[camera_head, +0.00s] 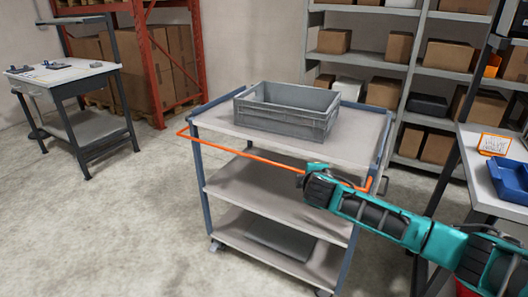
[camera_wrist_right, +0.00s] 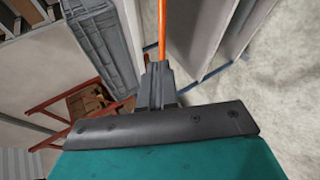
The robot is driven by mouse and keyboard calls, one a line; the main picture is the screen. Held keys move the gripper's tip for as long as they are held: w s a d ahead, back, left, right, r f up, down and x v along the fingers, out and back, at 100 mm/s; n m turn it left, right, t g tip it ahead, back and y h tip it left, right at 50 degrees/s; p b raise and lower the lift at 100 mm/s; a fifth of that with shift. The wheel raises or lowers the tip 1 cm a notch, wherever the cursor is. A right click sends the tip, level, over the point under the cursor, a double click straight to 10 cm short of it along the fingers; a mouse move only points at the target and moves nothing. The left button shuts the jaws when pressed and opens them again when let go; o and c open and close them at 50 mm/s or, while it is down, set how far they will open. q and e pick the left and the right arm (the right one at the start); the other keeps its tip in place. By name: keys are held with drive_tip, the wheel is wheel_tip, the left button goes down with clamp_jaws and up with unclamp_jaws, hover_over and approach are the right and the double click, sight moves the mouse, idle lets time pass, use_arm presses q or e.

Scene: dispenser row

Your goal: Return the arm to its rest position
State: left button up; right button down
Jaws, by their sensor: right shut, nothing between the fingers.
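My right arm comes in from the right in the head view, and its teal and black wrist (camera_head: 320,187) is in front of the cart's orange handle bar (camera_head: 240,149). In the right wrist view my right gripper (camera_wrist_right: 158,72) is shut and empty. The orange bar (camera_wrist_right: 162,25) runs up from just beyond its fingertips there; I cannot tell whether they touch. My left gripper is in neither view.
The grey cart (camera_head: 215,117) carries a grey crate (camera_head: 275,121) on its top shelf. A side table with a blue bin (camera_head: 510,180) stands at right, beside shelves of cardboard boxes (camera_head: 448,56). A workbench (camera_head: 62,73) stands at far left. The floor (camera_head: 100,220) at left is clear.

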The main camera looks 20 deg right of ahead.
drive_tip(key=s+a+f+m+y, duration=0.1)
drive_tip(key=s+a+f+y, duration=0.2)
drive_tip(key=s+a+f, duration=0.4)
drive_tip(key=s+a+f+m+y, duration=0.1)
drive_tip(key=s+a+f+y, duration=0.4)
drive_tip(key=a, duration=0.4)
drive_tip(key=s+a+f+m, duration=0.2)
drive_tip(key=s+m, duration=0.1)
drive_tip(key=s, duration=0.4)
drive_tip(key=s+a+f+m, duration=0.2)
drive_tip(key=s+a+m, duration=0.1)
drive_tip(key=s, duration=0.4)
drive_tip(key=shift+s+f+m, duration=0.15)
drive_tip(key=shift+s+m, duration=0.25)
drive_tip(key=shift+m, duration=0.1)
